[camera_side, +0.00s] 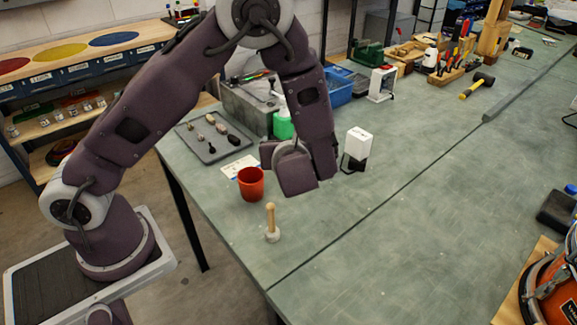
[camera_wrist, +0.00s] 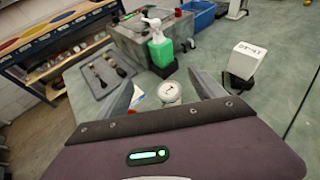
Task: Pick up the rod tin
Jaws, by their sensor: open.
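A small round pale thing (camera_wrist: 169,92) with a dark mark on its top sits on the bench in the wrist view. It looks like a tin lid or a dial, so I cannot be sure it is the rod tin. My gripper (camera_wrist: 162,80) is open, with one finger on each side of the round thing in that view; I see no contact. In the side view my gripper (camera_side: 290,168) hangs over the bench and hides the round thing. An orange-red cup (camera_side: 251,184) stands left of my gripper there.
A white block-shaped device (camera_side: 358,143) stands right of my gripper. A green pump bottle (camera_wrist: 160,50) and a grey tray (camera_side: 212,138) with brushes are behind.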

